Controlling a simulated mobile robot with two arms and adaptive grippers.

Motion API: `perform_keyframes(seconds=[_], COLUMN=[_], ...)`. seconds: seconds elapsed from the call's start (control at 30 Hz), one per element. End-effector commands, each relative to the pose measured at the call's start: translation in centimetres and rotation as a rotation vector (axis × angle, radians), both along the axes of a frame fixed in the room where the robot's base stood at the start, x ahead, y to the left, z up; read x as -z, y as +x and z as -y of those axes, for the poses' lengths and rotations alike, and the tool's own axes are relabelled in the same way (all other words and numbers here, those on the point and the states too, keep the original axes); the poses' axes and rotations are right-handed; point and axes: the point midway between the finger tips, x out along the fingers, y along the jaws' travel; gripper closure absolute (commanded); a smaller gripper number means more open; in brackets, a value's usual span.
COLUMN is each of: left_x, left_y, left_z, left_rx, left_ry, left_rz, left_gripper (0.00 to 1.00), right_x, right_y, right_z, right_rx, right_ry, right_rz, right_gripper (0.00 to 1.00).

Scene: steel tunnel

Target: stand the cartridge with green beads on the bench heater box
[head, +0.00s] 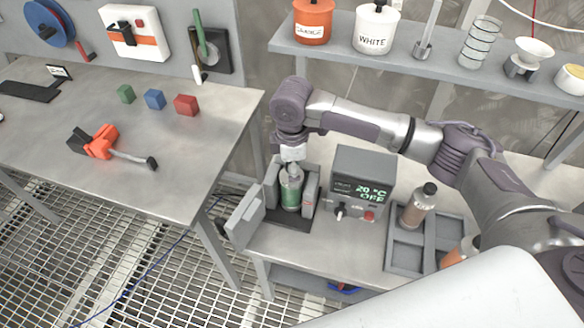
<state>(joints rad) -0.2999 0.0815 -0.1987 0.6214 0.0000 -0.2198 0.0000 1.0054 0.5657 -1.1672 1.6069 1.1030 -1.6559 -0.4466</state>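The cartridge with green beads (291,193) is upright between the grey side walls of an open holder (311,187), above its dark base. Whether its bottom touches the base is unclear. A grey box (364,164) with a green display reading "20 °C OFF", a knob and a red button stands just right of the holder. My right gripper (291,163) points down at the cartridge's top. Its fingers are too small and partly hidden to tell whether they grip. My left gripper is out of view.
A hinged door (243,216) hangs open at the holder's left. A grey tray (405,258) at right holds a brown-filled bottle (418,206). A shelf (430,66) with pots and glassware runs behind my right arm. The left table (190,150) carries coloured blocks and a tool.

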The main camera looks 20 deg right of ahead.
Motion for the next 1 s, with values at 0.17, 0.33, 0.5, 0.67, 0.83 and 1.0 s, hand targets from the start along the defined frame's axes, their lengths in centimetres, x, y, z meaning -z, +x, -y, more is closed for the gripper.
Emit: perform_keyframes(seconds=[0.17,0.33,0.5,0.67,0.83,1.0], left_x=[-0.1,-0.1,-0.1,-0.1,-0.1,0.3], left_y=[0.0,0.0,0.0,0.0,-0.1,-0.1], left_z=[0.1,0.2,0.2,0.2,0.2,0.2], left_rx=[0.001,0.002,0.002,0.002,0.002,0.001], left_ry=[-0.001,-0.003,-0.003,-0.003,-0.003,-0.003], left_rz=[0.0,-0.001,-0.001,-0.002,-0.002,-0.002], left_gripper=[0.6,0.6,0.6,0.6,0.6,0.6], right_x=[0.2,0.4,0.6,0.5,0.5,-0.9], right_y=[0.1,0.0,0.0,0.0,0.0,0.1], right_z=[0.0,-0.1,0.0,0.0,0.0,-0.1], right_rx=[-0.001,0.0,0.0,0.0,0.0,0.0], right_ry=[0.001,0.002,0.001,0.001,0.001,0.002], right_rz=[0.003,0.002,0.001,0.001,0.001,0.005], right_gripper=[1.0,1.0,0.17,0.13,0.13,0.13])
